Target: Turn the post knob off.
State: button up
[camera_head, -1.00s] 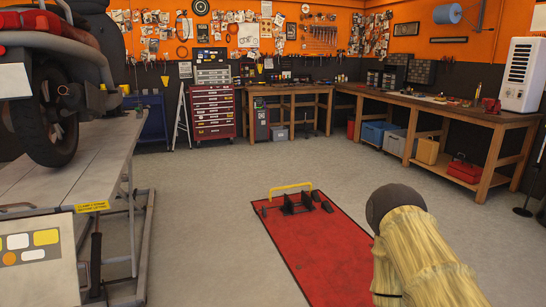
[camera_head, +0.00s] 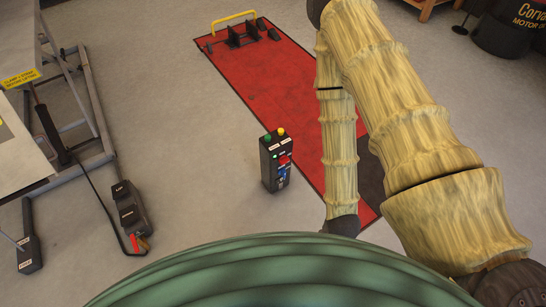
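A small black control post (camera_head: 268,168) stands upright on the grey floor near the middle of the head view. It has a green and a yellow round part on top. A red part (camera_head: 285,160) shows on its right-hand face, with small pale labels and something blue below it. I cannot tell which part is the knob or how it is set. My arm, in a pale yellow sleeve, is folded to the right of the post and apart from it. My gripper is not in view.
A red mat (camera_head: 262,85) with a black wheel chock (camera_head: 242,36) and yellow bar lies behind the post. A grey lift frame (camera_head: 85,85) and a black pedal unit (camera_head: 128,205) with a cable stand left. A dark barrel (camera_head: 510,30) is far right.

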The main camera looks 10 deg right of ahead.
aim_at(283, 159)
jog(key=k, duration=1.3)
jog(key=u, duration=0.35)
jog(key=i, duration=0.8)
jog(key=z, duration=0.35)
